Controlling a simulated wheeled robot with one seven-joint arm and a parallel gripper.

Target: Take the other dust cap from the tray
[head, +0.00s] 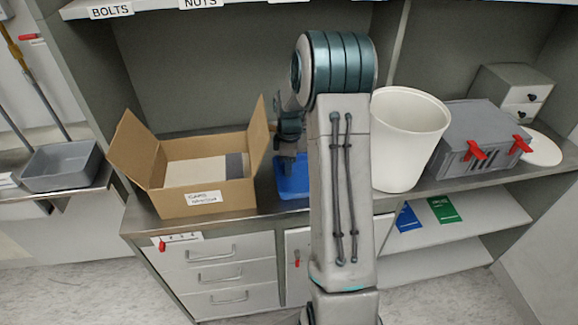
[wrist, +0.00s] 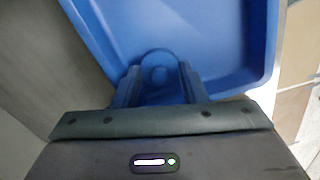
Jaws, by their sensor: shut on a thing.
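A blue tray (head: 293,187) stands on the counter, partly hidden behind my arm in the head view. The wrist view shows the tray (wrist: 225,40) from above, with its raised rim. A round blue dust cap (wrist: 160,68) sits between the fingertips of my gripper (wrist: 158,82), near the tray's wall at the bottom of the picture. My gripper is shut on this cap. The cap is much the same blue as the tray, so I cannot tell whether it touches the tray floor. In the head view my arm hides the fingertips and the cap.
An open cardboard box (head: 207,197) labelled CAPS stands just left of the tray. A white bin (head: 408,140) and a grey case with red latches (head: 482,140) stand to the right. Shelf compartments rise behind, and drawers (head: 215,275) lie below the counter.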

